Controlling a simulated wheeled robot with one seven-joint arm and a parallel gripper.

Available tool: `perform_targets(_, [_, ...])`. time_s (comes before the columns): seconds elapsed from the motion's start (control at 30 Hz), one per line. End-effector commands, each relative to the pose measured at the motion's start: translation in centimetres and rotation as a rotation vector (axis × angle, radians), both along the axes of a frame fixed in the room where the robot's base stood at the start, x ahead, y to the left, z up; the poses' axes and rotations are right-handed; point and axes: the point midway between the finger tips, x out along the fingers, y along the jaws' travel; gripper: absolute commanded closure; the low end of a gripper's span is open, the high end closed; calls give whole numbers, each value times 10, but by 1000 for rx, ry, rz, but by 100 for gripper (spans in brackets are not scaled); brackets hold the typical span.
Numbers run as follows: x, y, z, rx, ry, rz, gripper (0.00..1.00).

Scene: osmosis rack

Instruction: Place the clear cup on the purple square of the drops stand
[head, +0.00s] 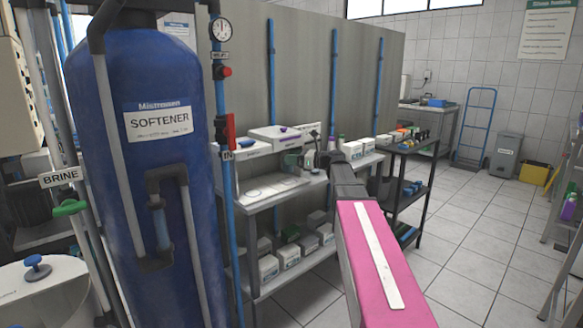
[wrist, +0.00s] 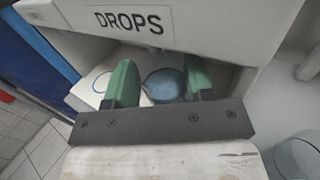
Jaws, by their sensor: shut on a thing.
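My gripper (wrist: 161,76) has two green fingers and is shut on the clear cup (wrist: 164,86), whose round bluish top shows between them in the wrist view. The white drops stand (wrist: 185,22) carries a DROPS label and overhangs just beyond the fingers. Below it is a pale surface with a blue ring outline (wrist: 101,83), left of the cup. I cannot tell whether the cup touches that surface. In the head view my gripper (head: 298,161) is at the stand (head: 270,137) on the bench; the cup cannot be made out there. No purple square shows clearly.
The grey bench (head: 262,196) has white boxes on its lower shelf. Bottles and a white box (head: 352,150) stand right of my gripper. A blue softener tank (head: 140,220) and an upright blue pipe (head: 226,190) stand left. The tiled floor at right is open.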

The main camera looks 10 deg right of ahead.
Motion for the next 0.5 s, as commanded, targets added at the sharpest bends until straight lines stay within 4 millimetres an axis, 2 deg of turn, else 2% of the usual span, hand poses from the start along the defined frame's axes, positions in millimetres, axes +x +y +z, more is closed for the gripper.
perform_targets(0.13, [1, 4, -4, 0, 1, 0, 76])
perform_targets(0.4, [1, 3, -34, 0, 1, 0, 76])
perform_targets(0.5, [1, 3, -36, -1, 0, 0, 76])
